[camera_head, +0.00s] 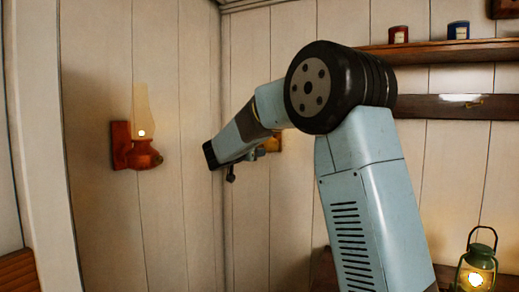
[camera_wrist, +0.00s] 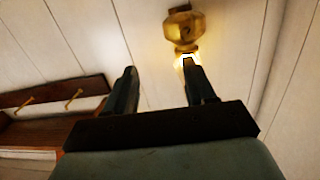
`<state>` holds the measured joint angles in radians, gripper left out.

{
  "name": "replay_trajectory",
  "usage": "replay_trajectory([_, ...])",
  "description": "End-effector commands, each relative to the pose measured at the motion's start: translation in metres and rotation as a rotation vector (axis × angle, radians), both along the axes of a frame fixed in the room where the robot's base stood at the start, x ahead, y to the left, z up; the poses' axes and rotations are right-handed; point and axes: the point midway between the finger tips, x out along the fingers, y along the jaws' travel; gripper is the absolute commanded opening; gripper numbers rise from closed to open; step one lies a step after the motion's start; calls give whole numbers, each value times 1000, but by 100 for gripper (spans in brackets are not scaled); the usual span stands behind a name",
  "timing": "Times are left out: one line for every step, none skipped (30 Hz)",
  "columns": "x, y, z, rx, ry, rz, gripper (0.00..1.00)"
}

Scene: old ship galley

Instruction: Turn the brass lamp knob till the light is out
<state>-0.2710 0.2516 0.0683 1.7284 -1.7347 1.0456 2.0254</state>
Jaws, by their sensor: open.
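A brass lamp (camera_wrist: 183,28) is on the white plank wall at the top of the wrist view, with a bright glow just below its brass body. The tip of my gripper's right finger overlaps the glow in the picture; I cannot tell if they touch. My gripper (camera_wrist: 159,66) is open, with nothing between its fingers. In the head view, part of the brass lamp (camera_head: 273,143) shows behind my arm, which hides the rest. I cannot make out its knob in either view.
A lit copper-red wall lamp (camera_head: 137,155) hangs on the left wall. A lit green lantern (camera_head: 476,266) stands at lower right. A hook rail (camera_wrist: 50,93) shows at left in the wrist view.

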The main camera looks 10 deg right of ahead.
Motion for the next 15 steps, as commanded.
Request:
replay_trajectory([11,9,-2,-1,-30,16,55])
replay_trajectory([16,14,-2,1,-48,24,55])
replay_trajectory([22,19,-2,2,-69,34,55])
replay_trajectory([25,22,-2,2,-81,41,55])
replay_trajectory([27,25,-2,3,-91,46,55])
replay_trajectory([30,27,-2,5,-101,51,55])
replay_trajectory([32,28,-2,5,-106,54,55])
replay_trajectory([34,28,-1,5,-110,56,55])
replay_trajectory([36,27,-1,6,-114,56,55])
replay_trajectory([38,26,-1,6,-115,56,55])
replay_trajectory([40,24,-1,7,-114,56,55])
replay_trajectory([44,21,-2,6,-114,56,55])
replay_trajectory([47,19,-2,7,-113,55,55])
replay_trajectory([51,16,-2,7,-113,55,55])
replay_trajectory([56,13,-2,7,-113,55,55])
